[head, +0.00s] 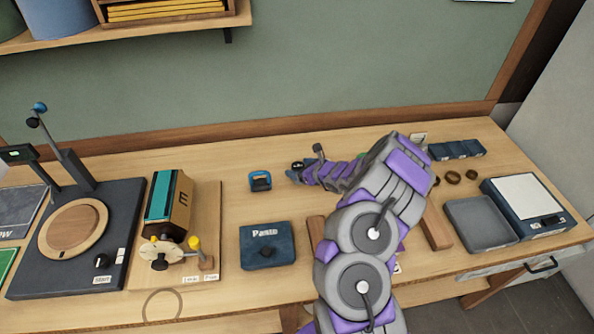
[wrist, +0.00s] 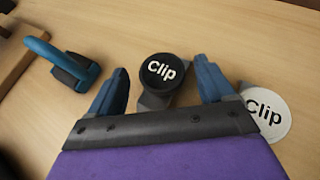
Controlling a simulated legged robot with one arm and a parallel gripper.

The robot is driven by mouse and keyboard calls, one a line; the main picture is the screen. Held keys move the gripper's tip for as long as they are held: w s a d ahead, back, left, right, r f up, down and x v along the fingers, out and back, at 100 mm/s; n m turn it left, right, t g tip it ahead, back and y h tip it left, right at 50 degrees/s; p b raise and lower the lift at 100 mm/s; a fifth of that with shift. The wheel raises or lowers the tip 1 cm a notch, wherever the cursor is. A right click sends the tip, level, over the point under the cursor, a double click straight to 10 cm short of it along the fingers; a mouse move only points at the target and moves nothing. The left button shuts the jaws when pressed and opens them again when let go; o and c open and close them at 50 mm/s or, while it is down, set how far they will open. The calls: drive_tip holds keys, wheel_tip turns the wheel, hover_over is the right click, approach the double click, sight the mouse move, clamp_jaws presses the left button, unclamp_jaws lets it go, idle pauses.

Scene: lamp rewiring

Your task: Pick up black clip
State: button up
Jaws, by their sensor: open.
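The black clip (wrist: 160,72) has a round black top marked "Clip" on a grey base. In the wrist view it stands between the two blue fingers of my open gripper (wrist: 162,80), with small gaps on both sides. I cannot tell whether a finger touches it. In the head view my gripper (head: 296,174) is low over the middle of the table, with a small dark round top at its tip that looks like the black clip (head: 297,165). A white clip (wrist: 268,115), also marked "Clip", stands just right of the right finger, partly covered by my gripper.
A blue-handled piece (wrist: 62,62) lies left of my gripper and also shows in the head view (head: 260,181). A dark blue block (head: 267,246) is nearer the front. A wooden stand (head: 210,235) is to the left; a grey tray (head: 480,223) is to the right.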

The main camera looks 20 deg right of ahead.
drive_tip(key=shift+w+d, duration=0.15)
drive_tip(key=shift+d, duration=0.1)
drive_tip(key=shift+c, duration=0.6)
drive_tip(key=shift+a, duration=0.2)
drive_tip(key=c, duration=0.7)
drive_tip(key=shift+d, duration=0.1)
drive_tip(key=c, duration=0.3)
